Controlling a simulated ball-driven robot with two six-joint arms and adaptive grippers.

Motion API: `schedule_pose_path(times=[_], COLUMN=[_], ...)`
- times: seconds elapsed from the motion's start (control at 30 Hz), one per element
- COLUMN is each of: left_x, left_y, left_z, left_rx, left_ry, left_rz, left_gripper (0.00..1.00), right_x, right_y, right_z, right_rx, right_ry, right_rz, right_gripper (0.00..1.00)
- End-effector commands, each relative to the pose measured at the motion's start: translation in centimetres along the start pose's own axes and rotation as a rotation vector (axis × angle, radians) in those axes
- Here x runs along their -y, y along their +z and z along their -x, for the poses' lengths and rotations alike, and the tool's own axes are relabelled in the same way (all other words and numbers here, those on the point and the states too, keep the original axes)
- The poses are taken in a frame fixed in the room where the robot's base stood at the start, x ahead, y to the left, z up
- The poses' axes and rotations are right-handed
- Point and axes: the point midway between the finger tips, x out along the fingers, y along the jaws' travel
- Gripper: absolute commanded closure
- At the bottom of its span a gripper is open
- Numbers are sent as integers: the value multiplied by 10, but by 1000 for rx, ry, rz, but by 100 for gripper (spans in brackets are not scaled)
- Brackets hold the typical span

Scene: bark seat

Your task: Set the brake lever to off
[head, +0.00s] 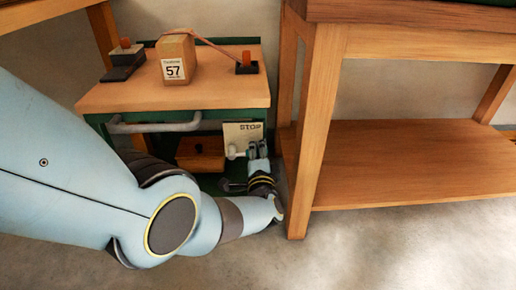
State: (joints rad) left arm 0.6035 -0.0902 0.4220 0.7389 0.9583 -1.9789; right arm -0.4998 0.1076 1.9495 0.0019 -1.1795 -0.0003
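A cream plate marked STOP (241,129) sits low at the right front of a green-framed trolley (98,118). A pale lever-like part (233,151) shows just below the plate, left of my gripper; I take it for the brake lever. My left gripper (257,147) points up in front of the plate's lower right, close to that part. Whether they touch I cannot tell. Its two fingers look close together, but the gap is too small to judge. It hides part of the plate and the rest of the lever. My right gripper is not in view.
A cardboard box marked 57 (176,61), a dark block with an orange peg (124,60) and another orange-topped piece (246,64) with a strap stand on the trolley top. A grey handle (155,126) crosses its front. A wooden workbench leg (316,140) stands close right of my gripper.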

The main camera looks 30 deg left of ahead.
Motion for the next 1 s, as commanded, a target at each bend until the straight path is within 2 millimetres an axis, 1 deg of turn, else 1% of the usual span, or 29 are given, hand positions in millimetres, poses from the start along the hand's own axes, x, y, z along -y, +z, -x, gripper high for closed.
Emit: schedule_pose_path(times=[0.03, 0.47, 0.5, 0.77, 0.8, 1.0], left_x=[-2, -4, -4, -2, -2, -2], left_y=[0, 0, 0, 0, 0, 0], left_z=[1, 2, 2, 1, 1, 0], left_rx=[-2, -4, -4, -2, -2, -2], left_ry=[5, 8, 8, 4, 4, 2], left_rz=[-9, -19, -19, -17, -17, -16], left_gripper=[100, 100, 93, 59, 57, 57], right_x=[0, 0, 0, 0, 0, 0], right_y=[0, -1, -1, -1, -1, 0], right_z=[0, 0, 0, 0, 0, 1], right_rx=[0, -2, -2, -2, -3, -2], right_ry=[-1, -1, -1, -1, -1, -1], right_rz=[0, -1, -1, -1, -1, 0], right_gripper=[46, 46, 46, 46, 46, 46])
